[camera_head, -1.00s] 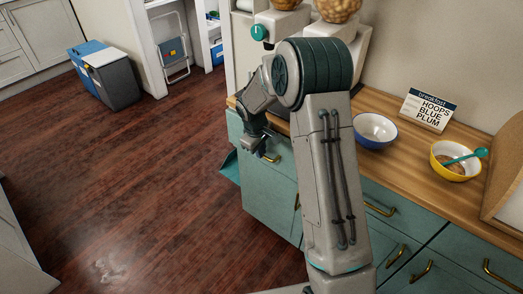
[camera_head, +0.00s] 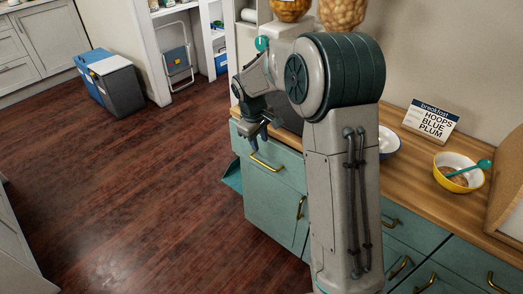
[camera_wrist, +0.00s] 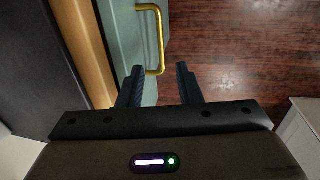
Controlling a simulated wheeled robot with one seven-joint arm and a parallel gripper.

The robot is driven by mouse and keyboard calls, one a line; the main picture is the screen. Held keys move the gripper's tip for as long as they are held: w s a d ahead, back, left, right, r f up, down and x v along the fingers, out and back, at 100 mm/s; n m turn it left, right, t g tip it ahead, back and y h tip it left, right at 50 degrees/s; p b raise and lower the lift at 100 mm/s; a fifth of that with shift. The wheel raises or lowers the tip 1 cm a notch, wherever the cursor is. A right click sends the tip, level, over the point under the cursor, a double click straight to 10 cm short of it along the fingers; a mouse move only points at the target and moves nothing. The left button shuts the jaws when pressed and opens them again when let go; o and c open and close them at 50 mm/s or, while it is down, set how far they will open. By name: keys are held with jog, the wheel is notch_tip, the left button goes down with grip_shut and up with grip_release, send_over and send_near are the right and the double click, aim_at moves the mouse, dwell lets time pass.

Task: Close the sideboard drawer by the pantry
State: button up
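The teal sideboard (camera_head: 271,207) stands below a wooden counter. My gripper (camera_head: 258,145) is at this drawer's upper front, above the handle in the head view. In the wrist view my gripper (camera_wrist: 160,70) is open and empty, with the brass handle (camera_wrist: 160,40) ending near and between the fingertips. Contact cannot be told.
A teal panel (camera_head: 232,177) sticks out beyond the sideboard's far end. A bowl (camera_head: 388,141), a yellow bowl (camera_head: 447,180) and a sign (camera_head: 430,121) stand on the counter (camera_head: 404,180). The wooden floor in front is clear.

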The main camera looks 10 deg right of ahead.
jog(key=shift+s+a+r, duration=0.1)
jog(key=shift+a+r, duration=0.05)
jog(key=shift+r, duration=0.65)
jog(key=shift+s+a+r, duration=0.1)
jog(key=shift+r, duration=0.7)
